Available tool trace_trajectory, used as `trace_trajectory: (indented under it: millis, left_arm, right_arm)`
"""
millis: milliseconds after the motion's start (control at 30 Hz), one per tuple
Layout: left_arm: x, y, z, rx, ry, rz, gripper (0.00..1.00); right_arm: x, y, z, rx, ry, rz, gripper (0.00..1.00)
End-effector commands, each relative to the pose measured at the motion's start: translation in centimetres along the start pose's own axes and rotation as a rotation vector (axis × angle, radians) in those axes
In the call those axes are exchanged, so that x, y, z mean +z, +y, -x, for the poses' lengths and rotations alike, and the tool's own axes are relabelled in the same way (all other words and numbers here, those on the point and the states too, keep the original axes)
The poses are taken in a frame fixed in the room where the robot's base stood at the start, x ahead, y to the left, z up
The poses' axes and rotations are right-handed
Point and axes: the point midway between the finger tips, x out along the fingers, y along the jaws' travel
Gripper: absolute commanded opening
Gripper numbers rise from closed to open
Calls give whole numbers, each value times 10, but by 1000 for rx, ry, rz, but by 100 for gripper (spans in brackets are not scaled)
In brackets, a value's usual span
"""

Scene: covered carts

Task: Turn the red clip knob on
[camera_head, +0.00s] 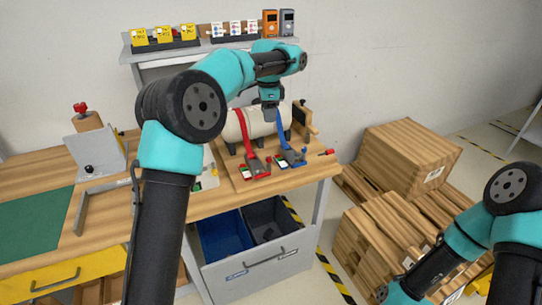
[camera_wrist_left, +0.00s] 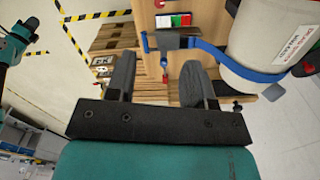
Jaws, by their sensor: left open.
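A red strap clip (camera_head: 257,168) with a red strap (camera_head: 245,131) over a cream cylinder (camera_head: 262,122) lies on the wooden board. I cannot tell which red part is the clip knob. The blue clip (camera_head: 291,159) with its blue strap (camera_wrist_left: 236,66) lies beside the red clip. My left gripper (camera_head: 269,106) is open and empty above the cylinder, apart from both clips. In the left wrist view its fingers (camera_wrist_left: 158,80) are spread.
Blue and grey bins (camera_head: 223,236) sit in a drawer below the table edge. Cartons (camera_head: 408,152) and pallets stand on the right. A rear shelf (camera_head: 200,48) holds yellow and white devices. My right arm is low on the right; its gripper is unclear.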

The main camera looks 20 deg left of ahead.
Motion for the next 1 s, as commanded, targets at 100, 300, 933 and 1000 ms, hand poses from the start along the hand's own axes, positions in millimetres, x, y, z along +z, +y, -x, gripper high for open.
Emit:
trace_trajectory:
  millis: [100,300,933,1000]
  left_arm:
    - [0,0,0,1,1,-1,48]
    - [0,0,-5,2,0,-2,48]
    - [0,1,-98,4,0,-3,48]
    - [0,1,-110,4,0,-4,48]
  right_arm:
    - [0,0,0,0,0,0,0]
    - [0,0,0,0,0,0,0]
    - [0,0,0,0,0,0,0]
    - [0,0,0,0,0,0,0]
